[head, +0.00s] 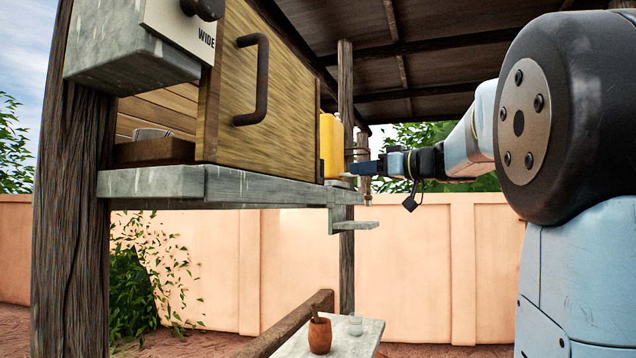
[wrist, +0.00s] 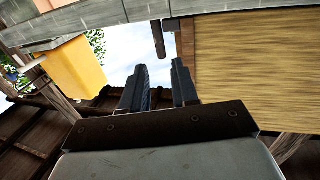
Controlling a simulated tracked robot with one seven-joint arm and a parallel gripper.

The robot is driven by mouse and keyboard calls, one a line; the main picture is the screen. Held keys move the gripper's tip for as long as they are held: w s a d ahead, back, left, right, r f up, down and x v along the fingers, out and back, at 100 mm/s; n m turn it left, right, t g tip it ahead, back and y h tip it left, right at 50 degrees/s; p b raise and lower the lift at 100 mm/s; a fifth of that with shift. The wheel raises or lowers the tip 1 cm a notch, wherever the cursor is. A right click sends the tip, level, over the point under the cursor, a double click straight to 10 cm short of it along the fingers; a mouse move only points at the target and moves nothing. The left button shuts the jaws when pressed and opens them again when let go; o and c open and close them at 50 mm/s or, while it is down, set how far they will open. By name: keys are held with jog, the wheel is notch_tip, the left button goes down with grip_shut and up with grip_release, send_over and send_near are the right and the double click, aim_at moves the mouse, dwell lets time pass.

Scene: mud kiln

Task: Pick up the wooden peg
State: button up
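My gripper (head: 357,168) is at the end of my outstretched arm, close to the right end of the grey shelf and the yellow container. In the wrist view its two dark fingers (wrist: 160,85) stand apart with sky between them and nothing held. A short brown rod (wrist: 187,38), possibly the wooden peg, shows beyond the fingertips beside the grey ledge, apart from the fingers. In the head view a slim brown upright piece (head: 367,190) shows right by the fingers; I cannot tell whether it is the same thing.
The yellow container (head: 332,146) stands beside the wooden door (head: 262,95) with its dark handle. The grey shelf (head: 150,182) runs below them. A terracotta pot (head: 320,336) and a small glass (head: 355,325) stand on a lower table. A wooden post (head: 346,90) rises behind.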

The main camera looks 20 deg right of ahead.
aim_at(321, 171)
jog(key=x, duration=0.7)
jog(key=shift+w+a, duration=0.25)
jog(key=shift+x, duration=2.65)
jog(key=shift+d+r, duration=0.1)
jog(key=shift+d, duration=0.05)
grip_shut()
